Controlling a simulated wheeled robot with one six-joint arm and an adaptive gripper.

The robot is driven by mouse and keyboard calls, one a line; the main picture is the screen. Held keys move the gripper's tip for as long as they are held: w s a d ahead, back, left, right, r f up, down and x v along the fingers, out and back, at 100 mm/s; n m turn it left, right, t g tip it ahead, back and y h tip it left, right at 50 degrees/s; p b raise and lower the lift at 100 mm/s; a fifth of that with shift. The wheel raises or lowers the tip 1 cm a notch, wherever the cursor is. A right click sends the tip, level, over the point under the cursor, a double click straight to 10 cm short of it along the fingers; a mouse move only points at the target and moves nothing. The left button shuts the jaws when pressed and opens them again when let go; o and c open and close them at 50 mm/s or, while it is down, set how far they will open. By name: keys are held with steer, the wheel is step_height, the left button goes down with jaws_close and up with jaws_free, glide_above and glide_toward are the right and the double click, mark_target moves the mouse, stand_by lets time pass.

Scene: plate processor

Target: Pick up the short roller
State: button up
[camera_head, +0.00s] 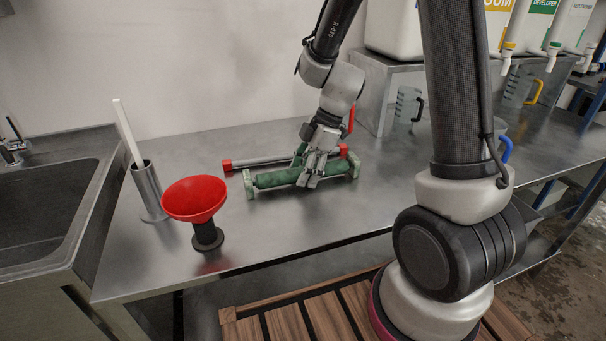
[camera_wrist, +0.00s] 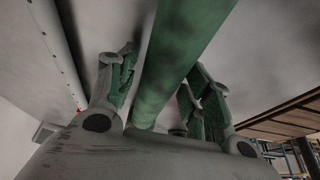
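The short roller (camera_head: 278,178) is green with pale green end blocks and lies across the steel table in the head view. In the wrist view the green roller (camera_wrist: 182,50) runs between my gripper's fingers. My gripper (camera_head: 314,170) points down over the roller, with fingers on both sides of it. In the wrist view my gripper (camera_wrist: 160,82) looks open, with a gap between the left finger and the roller. The right fingers are close to the roller; contact there is unclear. My fingers hide part of the roller's middle.
A longer grey roller with red ends (camera_head: 265,161) lies just behind. A red funnel (camera_head: 194,197) on a dark stand and a metal cylinder (camera_head: 149,190) with a white rod stand left. A sink (camera_head: 45,205) is far left. A raised metal shelf (camera_head: 375,90) stands behind right.

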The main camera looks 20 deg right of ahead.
jaws_close()
steer(key=shift+r, duration=0.15)
